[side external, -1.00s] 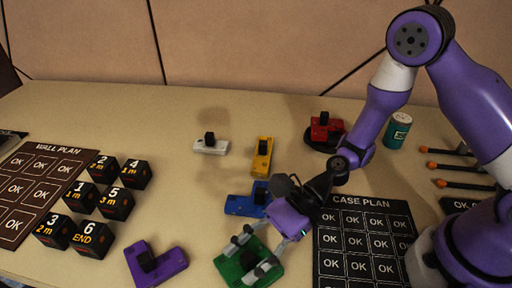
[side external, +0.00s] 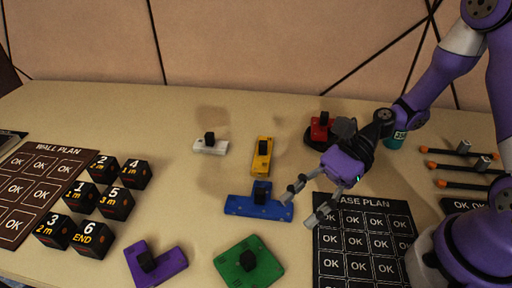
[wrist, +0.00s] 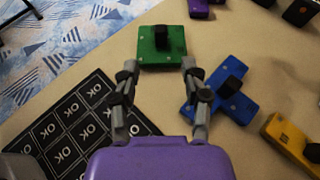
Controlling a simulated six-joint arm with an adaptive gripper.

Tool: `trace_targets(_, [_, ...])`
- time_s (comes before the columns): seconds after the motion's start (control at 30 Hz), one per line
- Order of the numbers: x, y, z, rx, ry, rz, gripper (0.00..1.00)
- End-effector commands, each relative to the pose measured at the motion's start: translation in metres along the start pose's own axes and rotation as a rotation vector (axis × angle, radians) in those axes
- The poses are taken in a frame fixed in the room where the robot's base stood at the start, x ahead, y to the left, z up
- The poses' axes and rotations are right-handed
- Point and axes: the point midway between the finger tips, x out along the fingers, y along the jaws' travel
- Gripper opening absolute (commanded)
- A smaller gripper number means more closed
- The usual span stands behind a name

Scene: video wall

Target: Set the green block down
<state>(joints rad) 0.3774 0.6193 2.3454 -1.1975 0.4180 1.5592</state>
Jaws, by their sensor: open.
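The green block (side external: 236,266) is a flat square piece with a black knob on top. It lies flat on the table near the front edge in the side view. In the wrist view the green block (wrist: 150,53) is ahead of my fingertips, apart from them. My gripper (side external: 306,203) is open and empty, up and to the right of the green block in the side view, close to the blue block and the case plan board. In the wrist view both fingers of my gripper (wrist: 160,68) are spread wide with bare table between them.
A blue block (side external: 245,206), yellow block (side external: 262,163), white block (side external: 204,148), purple block (side external: 172,262) and red block (side external: 317,138) lie around. The case plan board (side external: 370,245) is right of the green block. Several black numbered cubes (side external: 82,197) stand left.

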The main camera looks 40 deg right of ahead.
Motion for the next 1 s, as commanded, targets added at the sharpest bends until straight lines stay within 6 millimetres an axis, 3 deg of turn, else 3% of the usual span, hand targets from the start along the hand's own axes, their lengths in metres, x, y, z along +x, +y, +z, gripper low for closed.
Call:
trace_targets(0.13, [-0.011, 0.002, -0.005, -0.266, 0.181, 0.049, 0.52])
trace_targets(0.23, [-0.029, 0.002, -0.010, -0.579, 0.396, 0.128, 0.52])
trace_targets(0.37, [-0.068, -0.002, -0.007, -0.988, 0.693, 0.263, 0.52])
trace_targets(0.5, [-0.116, -0.002, 0.012, -1.318, 0.966, 0.407, 0.52])
trace_targets(0.7, [-0.161, 0.009, 0.036, -1.551, 1.198, 0.540, 0.52])
trace_targets(1.0, [-0.174, 0.015, 0.042, -1.605, 1.257, 0.583, 0.52])
